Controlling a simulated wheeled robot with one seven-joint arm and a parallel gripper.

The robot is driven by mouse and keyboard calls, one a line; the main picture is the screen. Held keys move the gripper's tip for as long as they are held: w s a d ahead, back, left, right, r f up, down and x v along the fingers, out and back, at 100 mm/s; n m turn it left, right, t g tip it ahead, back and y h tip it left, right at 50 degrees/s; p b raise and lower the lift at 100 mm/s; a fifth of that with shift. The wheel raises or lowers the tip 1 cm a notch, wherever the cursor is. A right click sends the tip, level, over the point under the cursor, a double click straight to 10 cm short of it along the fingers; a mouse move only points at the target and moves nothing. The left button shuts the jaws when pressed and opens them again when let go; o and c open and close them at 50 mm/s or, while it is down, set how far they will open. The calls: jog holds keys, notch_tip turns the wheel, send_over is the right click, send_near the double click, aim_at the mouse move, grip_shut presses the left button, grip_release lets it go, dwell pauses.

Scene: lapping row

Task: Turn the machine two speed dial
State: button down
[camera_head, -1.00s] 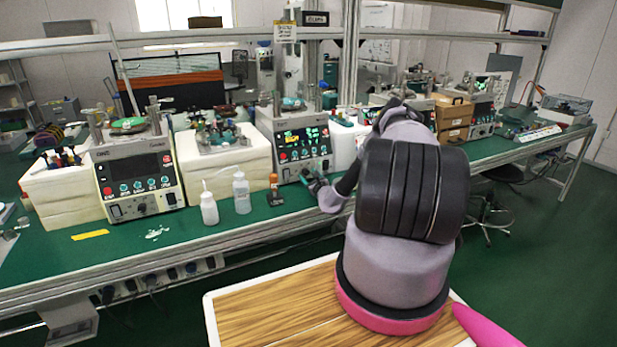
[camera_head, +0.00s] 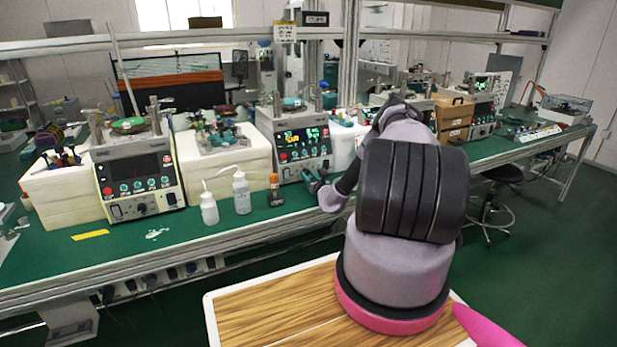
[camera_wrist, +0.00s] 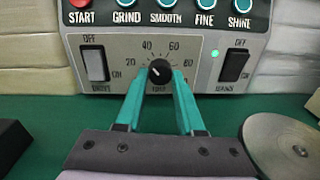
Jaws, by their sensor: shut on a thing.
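The speed dial (camera_wrist: 159,71) is a black round knob with a white pointer line, on a grey panel marked 20, 40, 60 and 80. It sits low on the front of the second machine (camera_head: 292,145) from the left. My gripper (camera_wrist: 160,84) is shut on the dial, its teal fingers on either side of it. In the head view my gripper (camera_head: 313,180) is at that machine's lower front, and the dial is hidden there.
On the panel, a drive switch (camera_wrist: 95,64) and another switch (camera_wrist: 233,65) with a lit green light flank the dial. White bottles (camera_head: 242,192) and an orange-capped bottle (camera_head: 275,189) stand left of my gripper. A metal disc (camera_wrist: 290,145) lies at right.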

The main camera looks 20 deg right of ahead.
jog(key=m, duration=0.7)
jog(key=m+y, duration=0.1)
jog(key=m, duration=0.4)
jog(key=shift+m, duration=0.4)
dwell(0.4)
jog(key=c, duration=0.5)
grip_release()
jog(key=shift+r, duration=0.1)
jog(key=s, duration=1.1)
jog(key=shift+d+r, duration=0.15)
jog(key=shift+r, duration=0.1)
